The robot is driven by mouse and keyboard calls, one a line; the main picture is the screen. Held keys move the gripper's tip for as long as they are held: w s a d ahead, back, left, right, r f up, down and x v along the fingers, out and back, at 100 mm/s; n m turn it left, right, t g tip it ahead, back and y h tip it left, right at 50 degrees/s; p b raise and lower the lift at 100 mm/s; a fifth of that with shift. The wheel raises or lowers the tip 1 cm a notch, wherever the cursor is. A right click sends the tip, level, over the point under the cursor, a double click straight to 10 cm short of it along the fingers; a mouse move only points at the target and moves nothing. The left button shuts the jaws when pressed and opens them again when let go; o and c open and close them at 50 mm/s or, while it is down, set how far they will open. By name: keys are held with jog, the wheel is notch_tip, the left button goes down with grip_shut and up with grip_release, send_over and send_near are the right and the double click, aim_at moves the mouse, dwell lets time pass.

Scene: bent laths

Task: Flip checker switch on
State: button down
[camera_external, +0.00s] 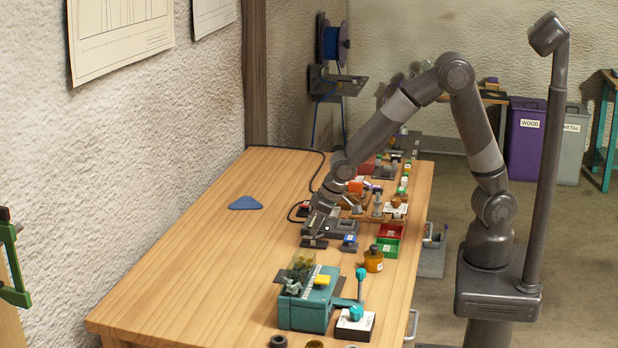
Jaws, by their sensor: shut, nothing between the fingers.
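My gripper (318,232) is shut and empty, pointing down low over the wooden workbench (205,280) near its middle. A small grey device (343,228) sits just right of the gripper, partly hidden by it. I cannot tell whether the gripper touches anything, nor how any switch is set.
A teal machine (305,312) with a lever stands at the front, near an amber jar (373,260). Red and green bins (386,248) lie at the right edge. Several small parts crowd the bench behind my wrist.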

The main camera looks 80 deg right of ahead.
aim_at(316, 237)
notch_tip(316, 237, up, 13)
jog(key=shift+r, duration=0.2)
dwell(0.5)
jog(key=s+d+r, duration=0.2)
jog(key=s+d, duration=0.1)
jog(key=s, duration=0.6)
jog(key=s+d+r+t, duration=0.1)
jog(key=s+d+r, duration=0.1)
jog(key=s, duration=0.7)
jog(key=s+d+r, duration=0.2)
jog(key=s+d, duration=0.2)
jog(key=s, duration=0.5)
jog(key=shift+s+d, duration=0.2)
jog(key=shift+d, duration=0.2)
jog(key=shift+w+r, duration=0.1)
